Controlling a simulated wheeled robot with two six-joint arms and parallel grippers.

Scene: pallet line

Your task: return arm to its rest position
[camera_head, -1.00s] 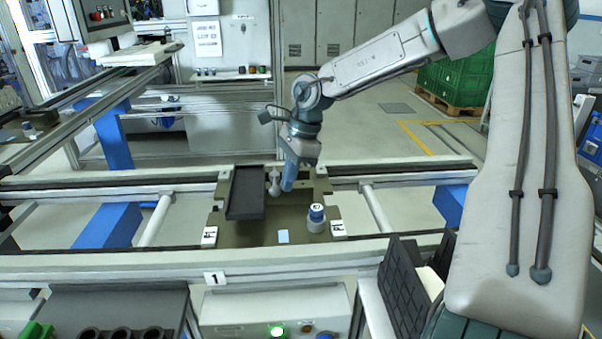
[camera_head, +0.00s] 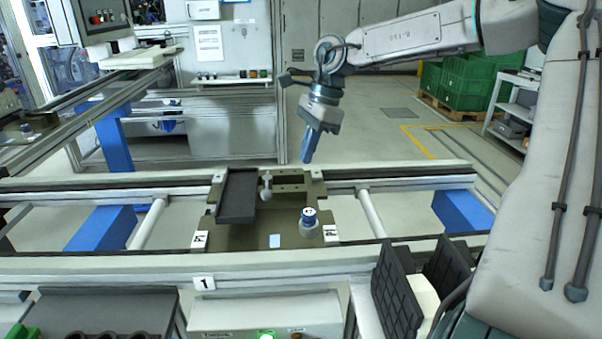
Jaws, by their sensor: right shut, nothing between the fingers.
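My right arm comes in from the right, and its gripper (camera_head: 308,157) points down in the air above the far rail of the line. Its blue fingers are shut with nothing between them. Below it lies the brown pallet plate (camera_head: 246,236) on the conveyor. The gripper touches none of these. My left gripper does not show.
A black slotted rack (camera_head: 398,291) stands at the front right, close to my arm. A control box with a lit green button (camera_head: 266,335) sits at the front. Green crates (camera_head: 467,82) and a shelf cart (camera_head: 514,105) stand behind at the right. The floor between is clear.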

